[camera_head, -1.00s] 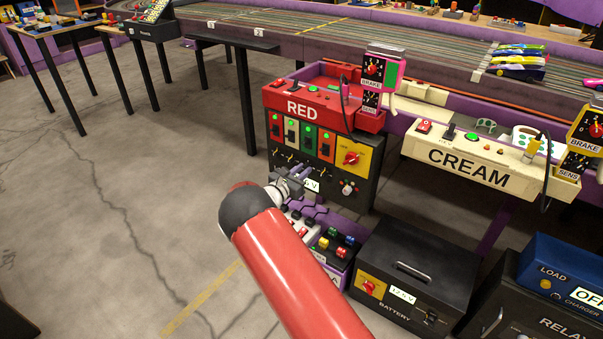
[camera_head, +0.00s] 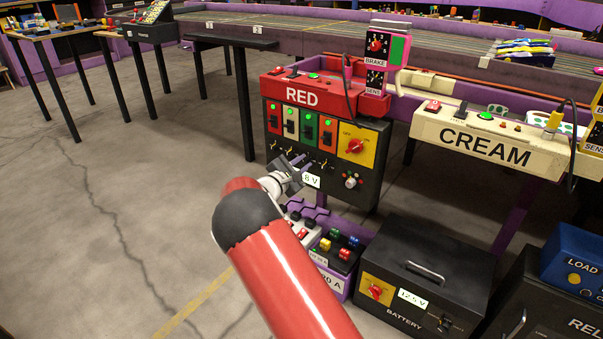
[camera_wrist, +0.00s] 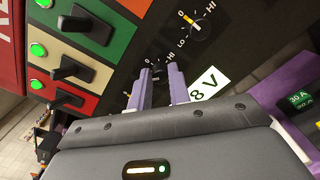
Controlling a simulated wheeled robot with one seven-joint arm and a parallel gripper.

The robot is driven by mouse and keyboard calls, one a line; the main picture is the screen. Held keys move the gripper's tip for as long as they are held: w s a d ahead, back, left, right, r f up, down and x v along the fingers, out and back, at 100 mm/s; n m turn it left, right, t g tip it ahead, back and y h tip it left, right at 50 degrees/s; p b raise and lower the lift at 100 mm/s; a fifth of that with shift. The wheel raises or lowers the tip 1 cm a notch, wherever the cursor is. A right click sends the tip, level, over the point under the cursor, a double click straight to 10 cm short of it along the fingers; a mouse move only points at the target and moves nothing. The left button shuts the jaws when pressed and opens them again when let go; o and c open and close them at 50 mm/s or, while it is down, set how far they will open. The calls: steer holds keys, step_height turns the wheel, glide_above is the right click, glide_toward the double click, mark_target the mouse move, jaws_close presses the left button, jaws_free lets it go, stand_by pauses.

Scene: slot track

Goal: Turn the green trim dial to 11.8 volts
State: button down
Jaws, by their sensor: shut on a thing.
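The green trim dial (camera_wrist: 158,72) sits on the black front panel, in line with the green strip and its lever switch (camera_wrist: 74,68). My gripper (camera_wrist: 161,84) reaches to the panel with its two purple fingers on either side of this dial, shut on it. The fingers hide most of the dial and its pointer. A white display (camera_wrist: 208,83) beside the fingers reads "8 V" at its end; its leading digits are hidden. In the head view my gripper (camera_head: 302,163) is at the panel's lower row of dials, and the display (camera_head: 312,181) is partly covered.
A neighbouring trim dial (camera_wrist: 195,25) with LO and HI marks is close to the fingers. A red knob (camera_head: 355,146) on a yellow plate is at the panel's right. A battery box (camera_head: 420,275) and a purple fuse box (camera_head: 339,250) stand below.

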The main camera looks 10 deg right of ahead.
steer(key=shift+m+b, duration=0.3)
steer(key=shift+m, duration=0.1)
steer(key=c, duration=1.3)
jaws_free()
steer(key=v, duration=0.7)
steer(key=shift+s+a, duration=0.3)
steer(key=shift+a, duration=0.05)
